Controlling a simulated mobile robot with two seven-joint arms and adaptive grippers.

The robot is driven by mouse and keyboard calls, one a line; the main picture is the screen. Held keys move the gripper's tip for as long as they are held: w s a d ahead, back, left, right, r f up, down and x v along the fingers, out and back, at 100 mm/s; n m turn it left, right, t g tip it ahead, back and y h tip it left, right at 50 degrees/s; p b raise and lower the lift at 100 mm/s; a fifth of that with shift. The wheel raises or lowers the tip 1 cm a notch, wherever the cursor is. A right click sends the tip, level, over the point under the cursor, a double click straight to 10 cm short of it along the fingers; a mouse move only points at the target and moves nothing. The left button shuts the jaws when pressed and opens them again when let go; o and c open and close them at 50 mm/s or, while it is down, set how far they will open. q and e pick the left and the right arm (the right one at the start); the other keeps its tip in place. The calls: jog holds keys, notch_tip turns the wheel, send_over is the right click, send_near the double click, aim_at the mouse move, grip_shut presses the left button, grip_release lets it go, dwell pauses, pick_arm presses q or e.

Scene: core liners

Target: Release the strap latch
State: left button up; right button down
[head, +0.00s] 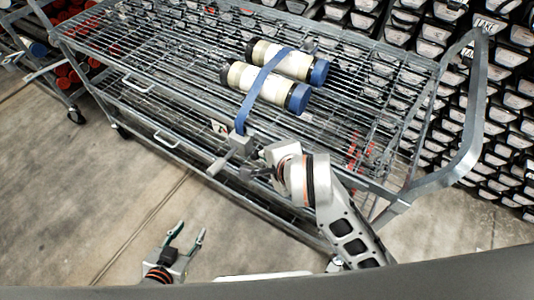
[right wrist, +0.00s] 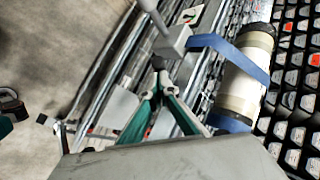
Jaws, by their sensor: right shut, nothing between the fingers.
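The strap latch is a grey block (head: 240,144) with a lever (head: 218,166) at the cart's near edge. A blue strap (head: 262,88) runs from it over two cream core liners (head: 284,60) with blue end caps, lying on the top shelf. In the right wrist view the latch block (right wrist: 172,42) has a lever (right wrist: 148,8) pointing up-left. My right gripper (right wrist: 160,68) is shut and empty, its tips just below the block; I cannot tell whether they touch. My left gripper (head: 186,236) is open and empty, low over the floor.
The wire-shelf cart (head: 160,70) has a thick tubular handle (head: 474,110) at the right. Racks of stacked trays (head: 480,130) stand behind it. Another cart (head: 60,75) with red-ended items is at upper left. The concrete floor (head: 70,200) is clear.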

jog(key=shift+s+a+f+t, duration=0.2)
jog(key=shift+f+t, duration=0.1)
jog(key=shift+t, duration=0.1)
jog(key=f+n+t, duration=0.1)
jog(key=t, duration=0.1)
jog(key=s+f+n+t+h+b, duration=0.1)
jog(key=f+t, duration=0.1)
jog(key=a+f+n+t+h, duration=0.1)
jog(key=shift+s+a+f+t+b, duration=0.1)
jog(key=shift+s+f+t+b, duration=0.05)
jog(key=shift+s+t+b, duration=0.25)
jog(key=v, duration=0.7)
jog(key=shift+s, duration=0.2)
jog(key=shift+a, duration=0.15)
dwell(0.5)
